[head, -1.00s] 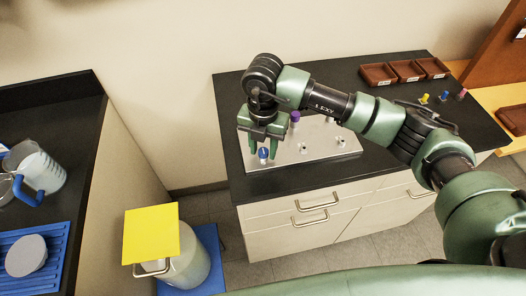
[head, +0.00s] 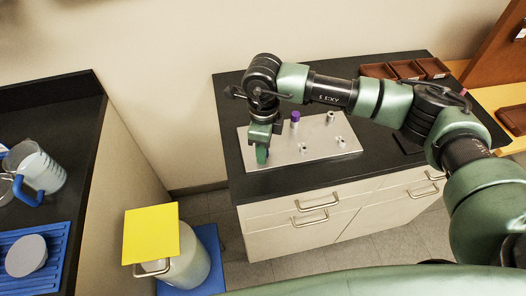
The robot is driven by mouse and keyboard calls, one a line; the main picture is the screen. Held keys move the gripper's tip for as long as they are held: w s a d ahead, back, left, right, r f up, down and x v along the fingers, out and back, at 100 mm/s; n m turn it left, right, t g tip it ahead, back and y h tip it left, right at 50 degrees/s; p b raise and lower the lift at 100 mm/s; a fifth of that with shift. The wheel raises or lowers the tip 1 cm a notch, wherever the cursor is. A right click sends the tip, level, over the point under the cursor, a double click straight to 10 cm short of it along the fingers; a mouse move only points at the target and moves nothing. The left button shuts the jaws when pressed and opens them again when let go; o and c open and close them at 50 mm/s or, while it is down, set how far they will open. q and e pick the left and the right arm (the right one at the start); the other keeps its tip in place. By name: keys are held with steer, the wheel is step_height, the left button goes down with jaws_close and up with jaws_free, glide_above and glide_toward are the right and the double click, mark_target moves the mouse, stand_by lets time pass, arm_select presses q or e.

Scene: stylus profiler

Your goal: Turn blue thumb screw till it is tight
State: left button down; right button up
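My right gripper (head: 262,156) points down at the left end of the metal plate (head: 318,150). It is seen edge-on, with one finger in front of the other. The blue thumb screw is almost wholly hidden behind the fingers, at the spot where they reach down. I cannot tell whether the fingers touch the screw or are shut on it. A purple thumb screw (head: 295,117) stands upright on the plate, to the right of the gripper and farther back. My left gripper is not in view.
The plate lies on a black-topped cabinet (head: 236,185) and has several small metal fittings on it. Brown trays (head: 405,70) stand at the back right. A yellow square (head: 151,235) on a white bin is at lower left. A left counter holds a jug (head: 40,170) and blue rack (head: 55,240).

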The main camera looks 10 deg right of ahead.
steer(key=n, duration=1.2)
steer(key=shift+n, duration=0.4)
steer(key=n, duration=0.4)
steer(key=shift+b, duration=0.5)
